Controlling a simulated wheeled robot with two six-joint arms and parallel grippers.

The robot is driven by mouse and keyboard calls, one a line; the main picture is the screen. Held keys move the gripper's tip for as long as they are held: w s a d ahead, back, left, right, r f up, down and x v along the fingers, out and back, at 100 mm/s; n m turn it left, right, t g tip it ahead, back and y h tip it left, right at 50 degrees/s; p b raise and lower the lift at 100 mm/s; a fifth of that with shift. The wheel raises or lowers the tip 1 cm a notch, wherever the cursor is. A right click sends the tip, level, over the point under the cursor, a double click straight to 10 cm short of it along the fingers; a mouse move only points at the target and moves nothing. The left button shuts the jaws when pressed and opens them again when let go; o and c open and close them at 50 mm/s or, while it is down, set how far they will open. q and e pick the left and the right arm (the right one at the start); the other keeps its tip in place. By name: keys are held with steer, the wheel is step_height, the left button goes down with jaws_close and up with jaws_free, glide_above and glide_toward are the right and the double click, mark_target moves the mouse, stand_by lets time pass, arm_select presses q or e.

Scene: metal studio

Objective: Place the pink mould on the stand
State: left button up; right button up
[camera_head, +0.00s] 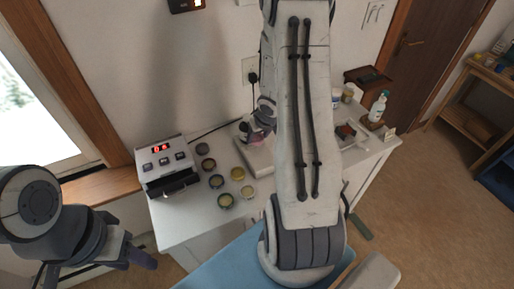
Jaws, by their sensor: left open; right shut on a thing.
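My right arm crosses the middle of the head view, and its gripper (264,116) shows only in part behind the forearm. It is shut on a small pinkish thing (256,134), which appears to be the pink mould. The mould is over a pale flat base (255,157) on the white table, probably the stand. The forearm hides the right side of this base, and I cannot tell whether mould and base touch. My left gripper (138,257) is open and empty at the lower left, in front of the table and away from the mould.
A device with a red display (165,160) stands at the table's left. Several small round tins (217,181) lie between it and the base. A bottle (377,107) and a small tray (346,133) are at the right. The white table's (185,228) front left is clear.

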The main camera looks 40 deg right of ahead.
mark_target(258, 142)
step_height(258, 142, down, 4)
steer(key=b, duration=0.3)
steer(key=shift+w+a+f+b, duration=0.1)
steer(key=shift+w+f+b, duration=0.1)
steer(key=shift+b, duration=0.1)
steer(key=shift+r, duration=0.15)
steer(key=o, duration=1.3)
